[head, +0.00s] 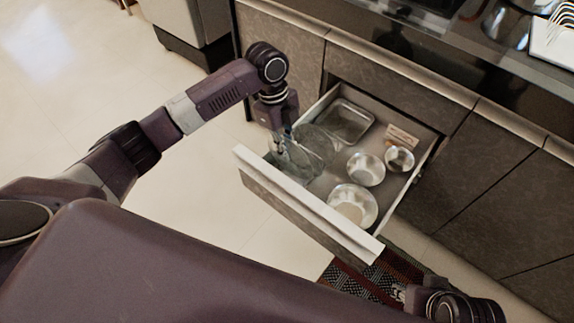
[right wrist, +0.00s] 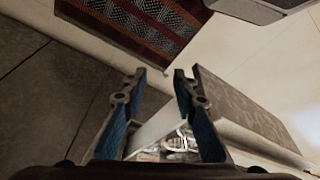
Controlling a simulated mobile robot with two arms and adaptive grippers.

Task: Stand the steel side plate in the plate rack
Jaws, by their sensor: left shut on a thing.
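My left gripper (head: 281,148) reaches down into the left part of an open drawer. It is shut on a tilted, shiny grey thing (head: 304,163) that looks like the steel side plate; the fingers hide part of it, and its lower edge is hard to make out. What looks like the plate rack (head: 556,38), a white tray with curved wires, stands on the counter at the far upper right. My right gripper (right wrist: 157,78) is open and empty in the right wrist view, low beside the drawer; in the head view it is at the bottom right.
The drawer (head: 310,205) also holds a rectangular tray (head: 347,121), a large bowl (head: 353,205), two smaller bowls (head: 365,169) (head: 399,159) and a small label-like block (head: 402,136). The drawer front juts over the floor near a patterned rug (head: 370,281). Floor at left is clear.

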